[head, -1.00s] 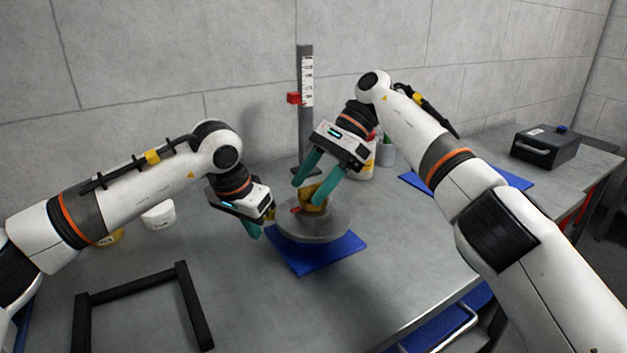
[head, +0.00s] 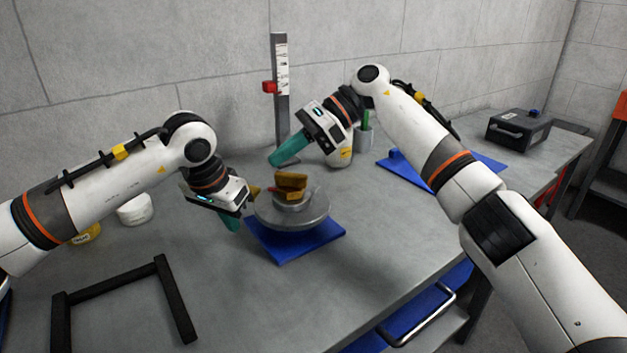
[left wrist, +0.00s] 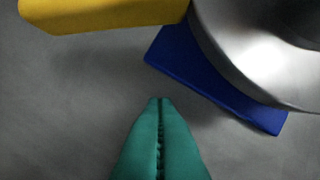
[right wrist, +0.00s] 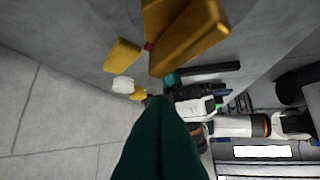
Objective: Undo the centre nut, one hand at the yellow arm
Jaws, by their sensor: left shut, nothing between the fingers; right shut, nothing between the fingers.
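A round grey steel hub (head: 292,214) stands on a blue mat (head: 300,247). A brass-yellow block, seemingly the centre nut (head: 291,181), sits on top with a little red below it; it is large in the right wrist view (right wrist: 190,40). A yellow arm (head: 254,190) juts out at the hub's left; it also shows in the left wrist view (left wrist: 100,14). My left gripper (head: 232,224) is shut and empty, left of the hub, apart from the yellow arm. My right gripper (head: 275,160) is shut and empty, above and behind the nut, apart from it.
A grey post with a scale and red slider (head: 270,87) stands behind the hub. A black frame (head: 125,300) lies front left; a white tub (head: 134,208) is at left. A grey cup (head: 363,138) and black case (head: 518,127) are at right. The front middle of the table is clear.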

